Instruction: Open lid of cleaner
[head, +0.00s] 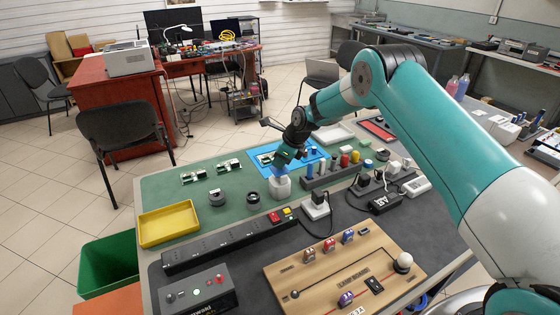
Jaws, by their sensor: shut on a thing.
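My gripper (290,151) is over the far middle of the workbench, pointing down. I cannot make out the lid's state.
A yellow tray (168,224), a black power strip (228,243) and two small round dark items stand left of the container. A wooden lamp board (345,276) lies in front. Green mat around the left is partly clear.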

